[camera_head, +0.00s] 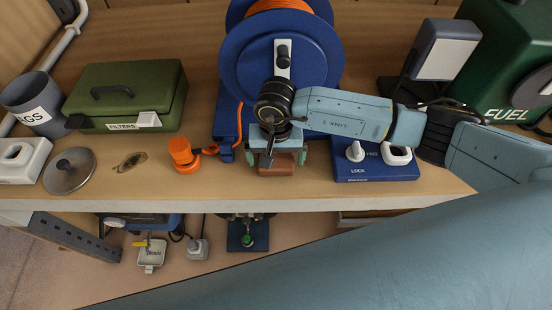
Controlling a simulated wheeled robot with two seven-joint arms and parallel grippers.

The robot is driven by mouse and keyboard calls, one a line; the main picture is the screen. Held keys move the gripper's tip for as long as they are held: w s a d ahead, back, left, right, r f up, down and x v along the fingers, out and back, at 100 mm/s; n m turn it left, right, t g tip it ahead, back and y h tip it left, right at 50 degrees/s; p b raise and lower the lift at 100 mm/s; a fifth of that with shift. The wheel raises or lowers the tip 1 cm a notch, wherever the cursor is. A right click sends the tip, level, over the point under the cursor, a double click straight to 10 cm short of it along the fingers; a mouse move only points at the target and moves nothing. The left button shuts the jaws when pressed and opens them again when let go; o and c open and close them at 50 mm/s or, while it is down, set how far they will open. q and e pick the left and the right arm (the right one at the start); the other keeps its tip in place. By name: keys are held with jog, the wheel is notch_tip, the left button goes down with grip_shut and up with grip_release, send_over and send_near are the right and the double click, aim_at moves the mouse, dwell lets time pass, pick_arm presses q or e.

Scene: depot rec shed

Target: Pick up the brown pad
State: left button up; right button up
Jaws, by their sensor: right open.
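The brown pad (284,164) is a small reddish-brown block near the front edge of the upper wooden shelf, in front of the blue cable reel. My right gripper (276,158) is directly over it, pointing down, with its fingers apart and a greenish fingertip showing on each side of the pad. The gripper body hides part of the pad, and I cannot tell whether the fingers touch it. My left gripper is not in view.
The blue reel (254,62) stands close behind. An orange plug (182,153) lies to the left, with a green filters box (130,92) beyond. A blue lock panel (374,171) is close on the right. The shelf edge (210,204) is just in front.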

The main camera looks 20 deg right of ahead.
aim_at(276, 160)
jog(key=shift+f, duration=0.75)
jog(key=c, duration=0.9)
jog(key=shift+r, duration=0.15)
notch_tip(276, 160, up, 10)
jog(key=shift+f+b, duration=0.1)
jog(key=shift+b, duration=0.75)
